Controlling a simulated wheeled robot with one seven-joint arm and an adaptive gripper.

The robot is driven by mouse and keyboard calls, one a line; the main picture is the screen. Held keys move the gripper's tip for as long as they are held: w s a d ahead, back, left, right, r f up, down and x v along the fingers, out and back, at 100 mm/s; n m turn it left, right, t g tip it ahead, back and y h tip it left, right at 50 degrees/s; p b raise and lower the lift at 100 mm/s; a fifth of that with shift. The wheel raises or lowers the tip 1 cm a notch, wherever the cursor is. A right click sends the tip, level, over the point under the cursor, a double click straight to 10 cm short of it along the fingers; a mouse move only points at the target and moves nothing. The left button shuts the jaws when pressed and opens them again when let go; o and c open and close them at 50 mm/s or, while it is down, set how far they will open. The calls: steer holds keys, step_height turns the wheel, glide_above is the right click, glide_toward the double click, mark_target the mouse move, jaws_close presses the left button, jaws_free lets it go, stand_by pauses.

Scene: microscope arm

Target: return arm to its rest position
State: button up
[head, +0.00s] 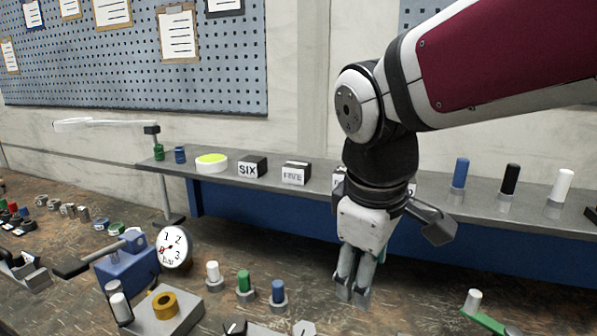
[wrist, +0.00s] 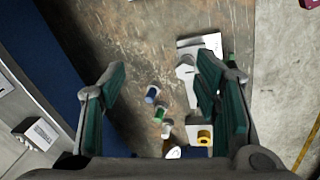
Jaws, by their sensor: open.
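My gripper (head: 353,290) hangs pointing down over the workbench (head: 400,290), right of centre in the head view, in front of the shelf. My arm reaches in from the upper right. The fingertips look clear of the bench and touch nothing that I can see.
Pegs in white (head: 213,271), green (head: 244,281) and blue (head: 278,291) stand left of my gripper. The shelf (head: 330,180) behind carries labelled blocks and cylinders; my wrist partly hides some.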

steer(key=s+d+f+m+t+y, duration=0.1)
steer(key=s+d+m+t, duration=0.1)
steer(key=s+d+m, duration=0.8)
steer(key=shift+s+f+m, duration=0.3)
steer(key=shift+s+f, duration=0.05)
steer(key=shift+s, duration=0.3)
steer(key=shift+d, duration=0.1)
